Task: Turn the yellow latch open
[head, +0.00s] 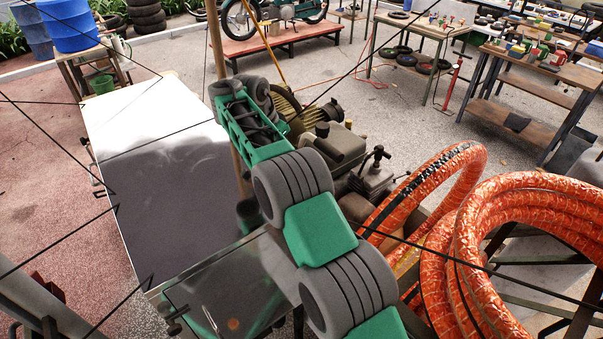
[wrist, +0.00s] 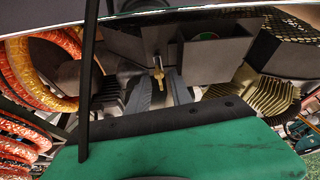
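The yellow latch (wrist: 158,67) shows in the wrist view as a small, narrow brass-yellow piece. It stands in front of a grey metal part of the cart. My gripper (wrist: 160,82) has its two dark fingers apart, one on each side of the latch's line. The latch is seen between and just beyond the fingertips. I cannot tell whether either finger touches it. In the head view I cannot make out the latch or the gripper's fingers; my arm covers part of the cart's machinery.
Orange hose coils (head: 500,250) lie at the right, also at the left of the wrist view (wrist: 40,75). The compressor engine (head: 345,150) has projecting parts near my arm. A grey box (wrist: 215,55) and ribbed brass-coloured part (wrist: 262,92) flank the latch's right side.

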